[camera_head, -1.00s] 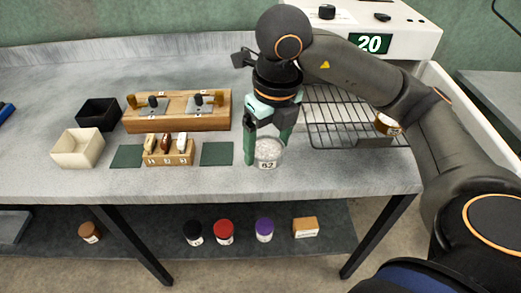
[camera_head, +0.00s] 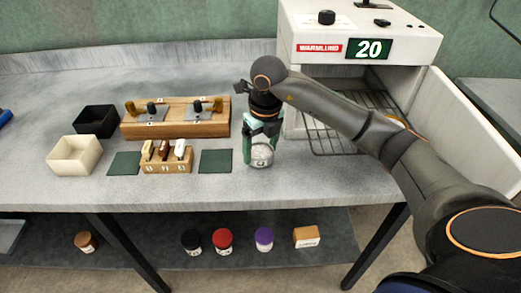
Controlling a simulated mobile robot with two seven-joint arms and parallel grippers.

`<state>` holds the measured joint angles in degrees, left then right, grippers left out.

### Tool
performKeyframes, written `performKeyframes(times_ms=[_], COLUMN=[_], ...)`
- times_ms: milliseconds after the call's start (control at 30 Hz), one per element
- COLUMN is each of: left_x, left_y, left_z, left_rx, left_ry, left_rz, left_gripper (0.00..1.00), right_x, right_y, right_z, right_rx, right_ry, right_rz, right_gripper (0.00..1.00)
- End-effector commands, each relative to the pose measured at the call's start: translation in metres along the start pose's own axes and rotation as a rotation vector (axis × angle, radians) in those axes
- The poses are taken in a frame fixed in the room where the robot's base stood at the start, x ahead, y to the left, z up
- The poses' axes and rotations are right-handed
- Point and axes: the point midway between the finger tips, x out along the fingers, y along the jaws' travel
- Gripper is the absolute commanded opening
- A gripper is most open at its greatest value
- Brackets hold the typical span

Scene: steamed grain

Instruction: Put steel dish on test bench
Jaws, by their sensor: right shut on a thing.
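The small round dish (camera_head: 262,155) holds whitish grain and bears a label on its front. It is at the front right part of the grey bench top (camera_head: 320,186). My right gripper (camera_head: 259,150) has its green fingers at the dish and is shut on it. The fingers and wrist hide part of the dish. I cannot tell whether the dish touches the bench. My left gripper is not in view.
A white oven (camera_head: 405,45) showing 20 stands behind right, its door open and wire rack (camera_head: 335,140) out. Left are two green mats (camera_head: 215,161), a small wooden holder (camera_head: 167,165), a larger wooden stand (camera_head: 175,128), a cream box (camera_head: 75,160) and black box (camera_head: 97,118).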

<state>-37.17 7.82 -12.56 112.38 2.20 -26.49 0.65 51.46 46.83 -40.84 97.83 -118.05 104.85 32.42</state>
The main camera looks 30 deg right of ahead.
Motion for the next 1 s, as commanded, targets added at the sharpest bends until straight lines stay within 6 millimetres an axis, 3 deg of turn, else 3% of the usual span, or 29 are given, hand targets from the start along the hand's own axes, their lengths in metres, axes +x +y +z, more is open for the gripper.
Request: performKeyframes(times_ms=[433, 467, 500, 600, 867, 1000], left_x=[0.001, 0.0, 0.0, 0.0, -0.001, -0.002], left_y=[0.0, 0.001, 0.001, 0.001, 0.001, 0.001], left_z=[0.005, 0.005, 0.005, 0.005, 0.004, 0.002], left_rx=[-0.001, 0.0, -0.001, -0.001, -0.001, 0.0], left_ry=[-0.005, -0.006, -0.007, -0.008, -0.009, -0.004], left_rz=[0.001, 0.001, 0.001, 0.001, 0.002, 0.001], left_gripper=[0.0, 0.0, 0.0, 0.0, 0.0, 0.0], right_x=[0.013, 0.011, 0.011, 0.011, 0.008, -0.006], right_y=[0.0, 0.0, 0.0, 0.0, 0.0, 0.0], right_z=[-0.001, -0.001, -0.001, -0.001, -0.001, 0.0], right_rx=[0.0, 0.001, 0.001, 0.001, 0.001, 0.001], right_ry=[-0.003, -0.003, -0.003, -0.003, -0.003, -0.006], right_rz=[0.0, 0.0, 0.0, 0.0, 0.001, 0.001], right_gripper=[0.26, 0.86, 0.91, 1.0, 1.0, 1.0])
